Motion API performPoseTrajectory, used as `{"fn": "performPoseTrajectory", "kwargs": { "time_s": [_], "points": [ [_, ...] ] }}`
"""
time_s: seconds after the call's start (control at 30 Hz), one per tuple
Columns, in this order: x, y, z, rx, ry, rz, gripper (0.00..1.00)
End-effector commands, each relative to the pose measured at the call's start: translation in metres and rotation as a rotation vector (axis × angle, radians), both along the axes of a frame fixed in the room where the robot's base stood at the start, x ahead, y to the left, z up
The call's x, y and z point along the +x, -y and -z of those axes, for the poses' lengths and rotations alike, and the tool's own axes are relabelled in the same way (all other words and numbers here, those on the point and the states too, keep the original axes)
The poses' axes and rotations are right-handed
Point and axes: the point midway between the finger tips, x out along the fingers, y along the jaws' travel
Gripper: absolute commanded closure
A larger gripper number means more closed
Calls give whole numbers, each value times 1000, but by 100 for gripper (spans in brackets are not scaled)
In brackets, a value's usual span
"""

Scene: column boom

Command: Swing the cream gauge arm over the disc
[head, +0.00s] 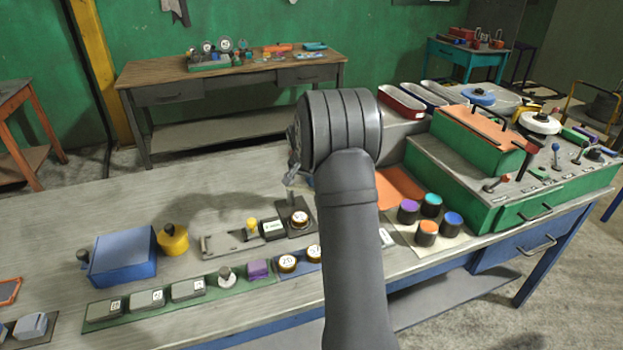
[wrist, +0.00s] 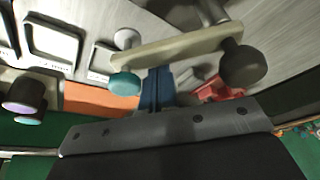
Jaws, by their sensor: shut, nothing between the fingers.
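In the wrist view a cream bar (wrist: 180,47), which looks like the gauge arm, crosses the upper middle. A dark round knob (wrist: 243,65) is at its right end. A teal cap (wrist: 125,82) shows at its left end. My gripper (wrist: 156,88) is shut and empty, its blue fingers together near the bar; I cannot tell whether they touch it. In the head view my thick grey arm hides the cream bar and most of the gripper. I cannot make out the disc with certainty.
Several black cylinders with coloured tops (head: 427,232) stand right of my arm by an orange mat (head: 400,187). A green control box (head: 465,165) with levers is further right. A blue box (head: 123,260), a yellow weight (head: 172,240) and a round dial (head: 299,218) lie left.

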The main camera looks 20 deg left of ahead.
Motion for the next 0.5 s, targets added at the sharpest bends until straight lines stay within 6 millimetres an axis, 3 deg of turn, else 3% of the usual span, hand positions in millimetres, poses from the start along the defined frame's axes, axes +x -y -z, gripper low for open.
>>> {"fn": "performPoseTrajectory", "kwargs": {
  "time_s": [0.5],
  "points": [
    [-34, 2, 0, 0, 0, 484, 100]
  ]
}}
